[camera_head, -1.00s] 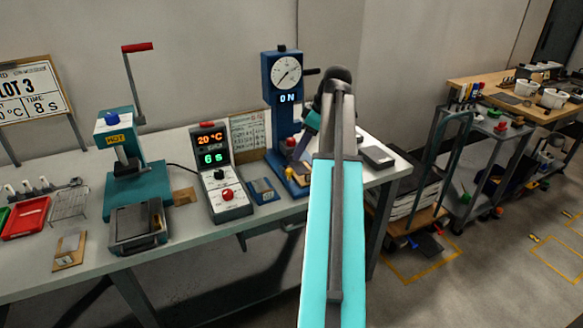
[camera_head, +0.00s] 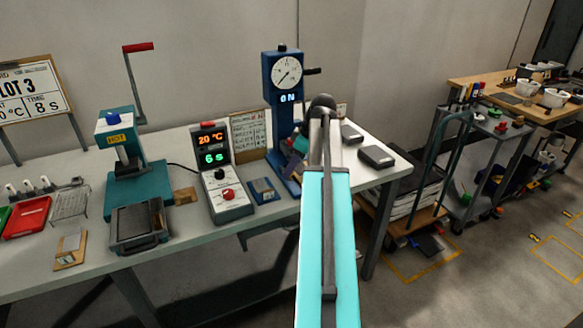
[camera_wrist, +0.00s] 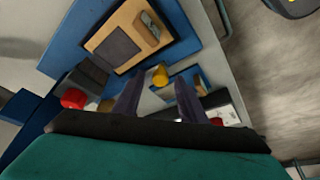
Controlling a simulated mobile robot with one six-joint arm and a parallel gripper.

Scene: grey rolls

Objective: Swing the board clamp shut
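The blue gauge press (camera_head: 284,110) with a round dial and a display reading "ON" stands near the table's right end. In the wrist view, a tan board (camera_wrist: 105,28) with a dark grey patch and a small metal piece (camera_wrist: 147,30) lies on its blue base (camera_wrist: 62,45). A yellow knob (camera_wrist: 160,75) shows just beyond and between my fingertips; I cannot tell whether it belongs to the clamp. My gripper (camera_wrist: 157,92) is open, with nothing visibly held.
A red knob (camera_wrist: 73,98) is left of my fingers in the wrist view. The control box (camera_head: 222,178) and a small blue fixture (camera_head: 263,190) stand left of the press. Dark grey blocks (camera_head: 377,155) lie to its right. A cart (camera_head: 480,150) stands beyond the table.

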